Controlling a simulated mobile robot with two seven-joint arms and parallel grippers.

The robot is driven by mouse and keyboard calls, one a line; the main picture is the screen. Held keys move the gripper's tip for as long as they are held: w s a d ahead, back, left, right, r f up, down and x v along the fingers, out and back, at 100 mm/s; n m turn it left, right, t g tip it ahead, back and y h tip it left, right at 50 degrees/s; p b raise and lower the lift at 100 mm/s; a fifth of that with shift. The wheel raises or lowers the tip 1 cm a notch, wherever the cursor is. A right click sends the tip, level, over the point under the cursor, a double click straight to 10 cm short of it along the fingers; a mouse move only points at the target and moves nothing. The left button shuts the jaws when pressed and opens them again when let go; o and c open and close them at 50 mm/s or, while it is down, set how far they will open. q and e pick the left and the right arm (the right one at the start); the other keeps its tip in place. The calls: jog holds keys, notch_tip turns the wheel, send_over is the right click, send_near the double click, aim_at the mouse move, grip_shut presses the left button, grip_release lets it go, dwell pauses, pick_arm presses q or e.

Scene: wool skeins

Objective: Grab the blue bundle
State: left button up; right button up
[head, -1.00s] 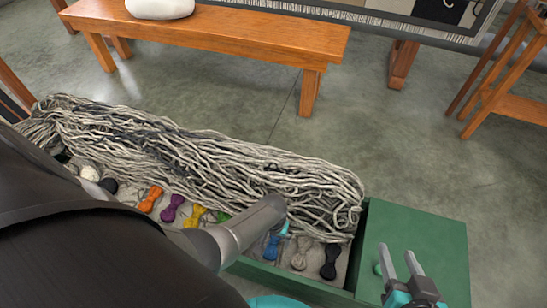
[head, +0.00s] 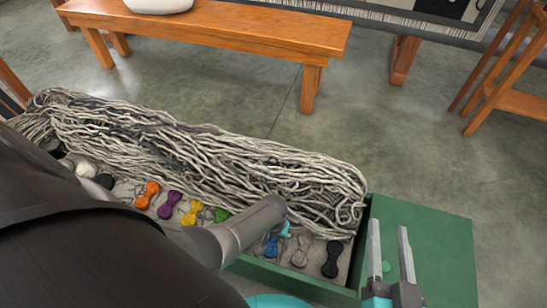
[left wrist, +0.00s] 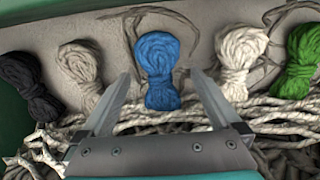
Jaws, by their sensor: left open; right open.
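The blue bundle (head: 271,247) lies in the green box's front strip, partly hidden by my left arm in the head view. In the left wrist view the blue bundle (left wrist: 158,62) is upright in the picture, with my left gripper (left wrist: 160,80) open and one finger to each side of its lower part. I cannot tell whether the fingers touch it. In the head view my left gripper (head: 283,232) is mostly hidden behind its arm. My right gripper (head: 390,240) is open and empty over the box's right end.
A grey bundle (head: 301,252) and a black bundle (head: 332,258) lie to the right of the blue one. Cream (left wrist: 241,60) and green (left wrist: 302,58) bundles lie on its other side. Long loose grey strands (head: 200,155) fill the box behind. A wooden bench (head: 220,32) stands beyond.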

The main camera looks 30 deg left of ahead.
pick_arm(q)
jog(key=shift+c, duration=0.2)
jog(key=c, duration=1.4)
jog(key=shift+r, duration=0.15)
